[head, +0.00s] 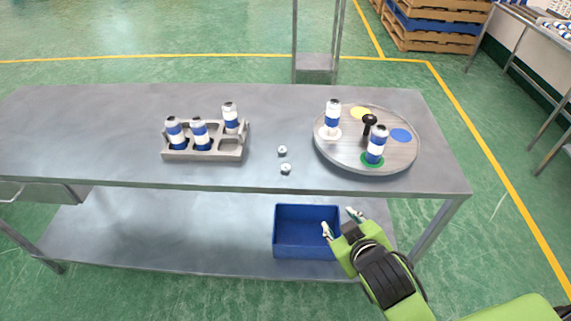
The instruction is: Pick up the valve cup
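Two small silvery valve cups lie on the grey table, one (282,150) a little behind the other (286,169). They sit between the can rack and the round turntable, with bare tabletop around them. My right gripper (341,220) is in front of the table's front edge, to the right of and nearer than the valve cups. Its two fingers are spread apart with nothing between them, and it touches no valve cup. My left gripper is not in view.
A grey rack (204,155) holds several blue-and-white cans. A round turntable (340,155) with coloured spots carries two cans (332,115) (376,147) and a black knob (369,122). A blue bin (305,240) stands on the lower shelf. The table's left part is clear.

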